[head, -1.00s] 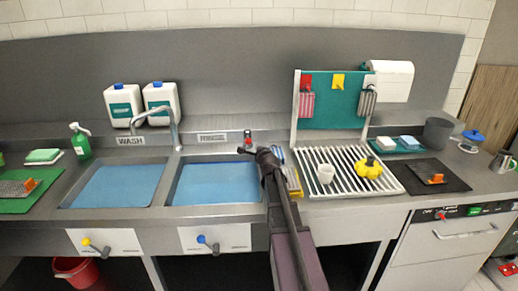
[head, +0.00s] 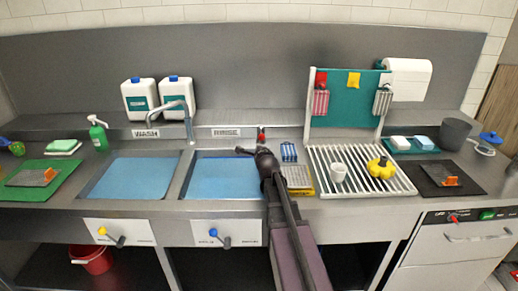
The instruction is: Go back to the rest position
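My arm reaches up from the bottom centre of the head view. Its dark end, with my gripper (head: 243,151), is over the right part of the rinse basin (head: 222,180), near its back edge. The fingers are too small and dark to tell open from shut, and I see nothing clearly held. A yellow juicer-like piece (head: 381,168) and a white cup (head: 338,172) stand on the white slatted rack (head: 350,186), to the right of my arm and apart from it.
A blue-and-white item (head: 288,152) and a yellow-edged tray (head: 297,177) lie just right of my arm. The tap (head: 187,125) stands behind the basins. The wash basin (head: 125,180) is clear. A dark mat (head: 450,180) lies right of the rack.

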